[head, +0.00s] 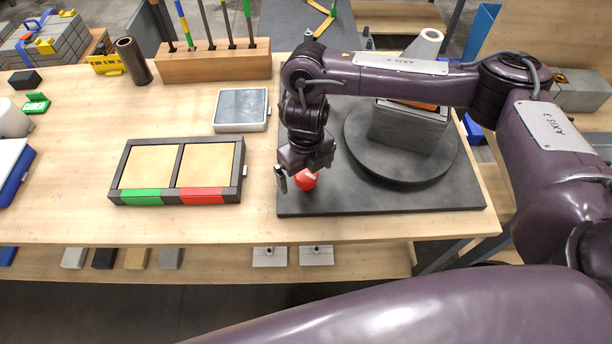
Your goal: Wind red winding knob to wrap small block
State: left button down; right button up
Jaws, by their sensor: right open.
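The red winding knob (306,180) sits near the front left corner of a dark base plate (400,200). My right gripper (294,178) points down at the knob, its fingers open and beside or around it; the wrist hides part of the knob, so I cannot tell whether they touch. A grey block (405,130) stands on a round dark turntable (372,166) on the same plate. My right forearm covers the top of the block, and a bit of orange shows there. My left gripper is not in view.
A two-part wooden tray (181,143) with green and red front labels lies left of the plate. A grey-screened tablet (241,108) lies behind it. A wooden rack (213,64) with several upright tools stands at the back. A white cone (424,45) stands behind my right arm.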

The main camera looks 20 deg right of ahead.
aim_at(307, 173)
jog(key=shift+r+p, duration=3)
jog(key=shift+r, duration=0.1)
jog(key=shift+f, duration=0.1)
jog(key=shift+d, duration=0.1)
